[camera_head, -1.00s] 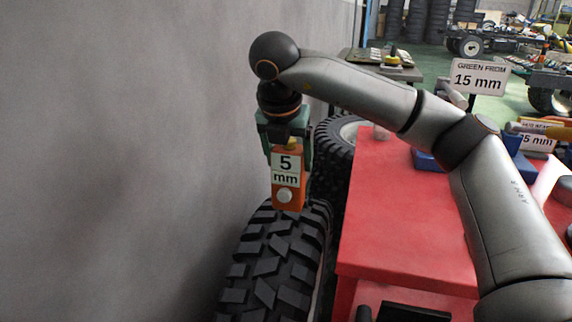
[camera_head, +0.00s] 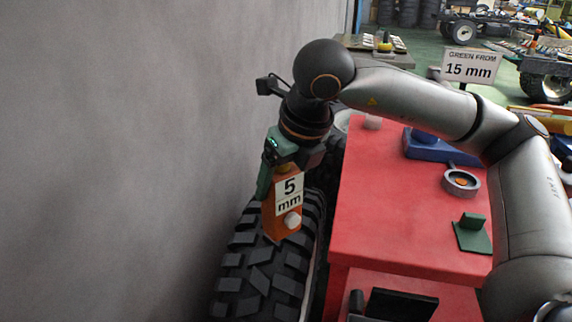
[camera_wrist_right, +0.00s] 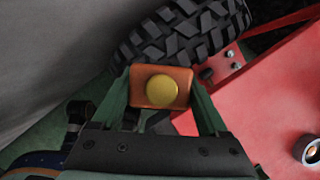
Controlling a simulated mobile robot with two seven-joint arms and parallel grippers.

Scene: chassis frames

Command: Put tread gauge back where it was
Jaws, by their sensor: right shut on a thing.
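The tread gauge (camera_head: 282,208) is an orange block with a white "5 mm" label and a pale round knob. My right gripper (camera_head: 277,175) is shut on it and holds it slightly tilted over the black tyre (camera_head: 258,268). In the right wrist view the gauge's orange end with a yellow disc (camera_wrist_right: 160,88) sits between both fingers. The tyre's tread lies beyond it there. Whether the gauge's lower end touches the tread cannot be told. My left gripper is not in view.
A grey wall (camera_head: 130,150) bounds the left. A "GREEN FROM 15 mm" sign (camera_head: 470,67) stands behind.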

